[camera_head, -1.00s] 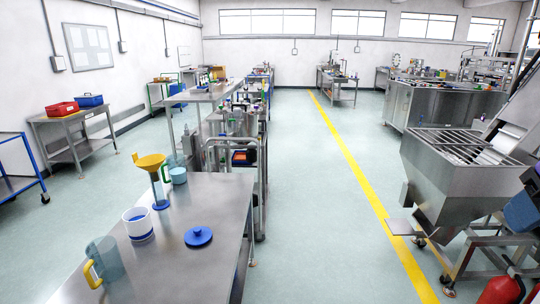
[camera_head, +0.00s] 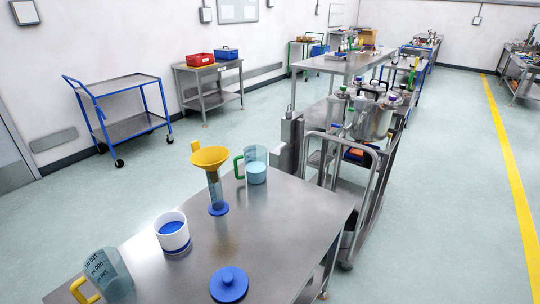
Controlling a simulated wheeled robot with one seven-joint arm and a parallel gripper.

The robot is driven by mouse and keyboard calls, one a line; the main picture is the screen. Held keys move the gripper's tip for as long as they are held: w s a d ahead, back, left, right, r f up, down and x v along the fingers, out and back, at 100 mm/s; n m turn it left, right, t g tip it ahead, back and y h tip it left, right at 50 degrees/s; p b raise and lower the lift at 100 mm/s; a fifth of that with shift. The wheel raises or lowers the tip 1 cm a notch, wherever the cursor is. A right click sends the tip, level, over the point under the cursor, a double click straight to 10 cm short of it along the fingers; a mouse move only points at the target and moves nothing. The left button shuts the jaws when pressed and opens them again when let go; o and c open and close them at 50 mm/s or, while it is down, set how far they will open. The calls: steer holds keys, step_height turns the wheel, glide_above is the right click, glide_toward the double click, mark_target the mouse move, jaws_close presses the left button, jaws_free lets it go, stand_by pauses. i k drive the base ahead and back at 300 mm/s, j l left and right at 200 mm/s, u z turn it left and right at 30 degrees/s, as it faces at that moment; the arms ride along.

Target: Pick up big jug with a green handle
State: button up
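A big clear jug with a green handle (camera_head: 256,165) stands upright at the far end of the steel table (camera_head: 290,225) in the head view. It holds some light blue content, and its green handle points left. Just in front and to its left, a yellow funnel (camera_head: 210,157) sits on a tall clear cylinder with a blue base. Another clear jug with a yellow handle (camera_head: 108,272) is at the near left of the table. My gripper is not in the view.
A white tub with blue inside (camera_head: 172,232) and a blue lid with a knob (camera_head: 229,284) are on the same table. A steel railed cart (camera_head: 345,165) stands beyond the table's far right edge. A blue-framed trolley (camera_head: 120,110) is at the left. Open floor lies right.

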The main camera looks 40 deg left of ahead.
mark_target(251, 166)
steer(key=i+u, duration=0.15)
steer(key=i, duration=0.45)
steer(key=i+l+u, duration=0.15)
steer(key=i, duration=0.5)
steer(key=i+u, duration=0.2)
steer(key=u, duration=0.3)
steer(key=i+l+u, duration=0.15)
steer(key=u, duration=0.3)
steer(key=i+l+u, duration=0.2)
steer(key=u, duration=0.3)
steer(key=i+l+u, duration=0.2)
steer(key=u, duration=0.25)
steer(key=i+l+u, duration=0.1)
steer(key=l+u, duration=0.25)
steer(key=u, duration=0.15)
steer(key=l+u, duration=0.3)
steer(key=u, duration=0.15)
steer(key=l+u, duration=0.35)
steer(key=u, duration=0.15)
